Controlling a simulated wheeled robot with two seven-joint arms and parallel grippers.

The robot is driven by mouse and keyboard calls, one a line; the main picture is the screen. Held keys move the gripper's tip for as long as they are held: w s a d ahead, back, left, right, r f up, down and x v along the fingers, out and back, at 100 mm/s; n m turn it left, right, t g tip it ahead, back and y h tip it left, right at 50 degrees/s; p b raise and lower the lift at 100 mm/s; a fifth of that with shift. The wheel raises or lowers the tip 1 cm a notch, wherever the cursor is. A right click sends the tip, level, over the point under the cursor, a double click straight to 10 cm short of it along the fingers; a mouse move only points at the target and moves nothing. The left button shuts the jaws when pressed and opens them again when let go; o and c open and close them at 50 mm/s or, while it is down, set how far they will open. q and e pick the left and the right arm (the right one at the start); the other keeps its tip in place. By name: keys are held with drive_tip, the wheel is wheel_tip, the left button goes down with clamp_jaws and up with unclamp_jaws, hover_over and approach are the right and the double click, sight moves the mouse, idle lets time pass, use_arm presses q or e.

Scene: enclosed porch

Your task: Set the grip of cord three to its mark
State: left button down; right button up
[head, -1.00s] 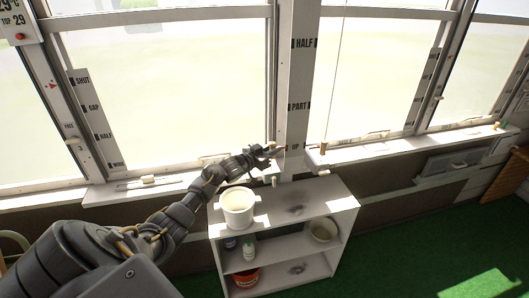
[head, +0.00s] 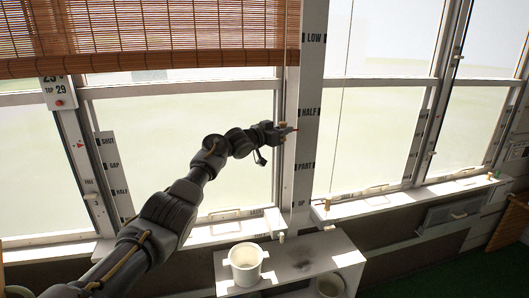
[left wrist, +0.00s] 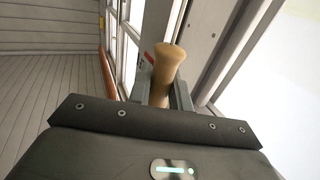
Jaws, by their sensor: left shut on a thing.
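A white post (head: 306,140) between the windows carries the marks LOW, HALF, PART and UP from top to bottom. My left gripper (head: 291,130) is at the post's left edge, a little below the HALF mark (head: 308,112) and above PART (head: 304,166). It is shut on a tan wooden cord grip (left wrist: 168,65), which stands upright between the fingers in the left wrist view. A bamboo blind (head: 150,35) hangs across the top of the left window. My right gripper is not in view.
Another small wooden grip (head: 327,204) hangs on a thin cord right of the post, near the sill. A low white shelf (head: 315,262) with a cream pot (head: 245,262) stands below. A board marked SHUT, GAP and HALF (head: 115,170) is at the left window frame.

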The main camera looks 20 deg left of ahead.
use_arm(q)
wheel_tip(320, 180, up, 5)
drive_tip(key=shift+d+f+p, duration=0.1)
drive_tip(key=shift+f+p, duration=0.1)
drive_tip(key=shift+p, duration=0.5)
drive_tip(key=shift+r, duration=0.35)
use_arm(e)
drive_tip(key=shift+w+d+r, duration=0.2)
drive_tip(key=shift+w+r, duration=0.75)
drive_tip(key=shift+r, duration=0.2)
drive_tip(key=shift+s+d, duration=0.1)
use_arm(q)
drive_tip(key=c, duration=1.3)
unclamp_jaws()
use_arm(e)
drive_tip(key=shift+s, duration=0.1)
use_arm(q)
drive_tip(key=shift+s, duration=0.1)
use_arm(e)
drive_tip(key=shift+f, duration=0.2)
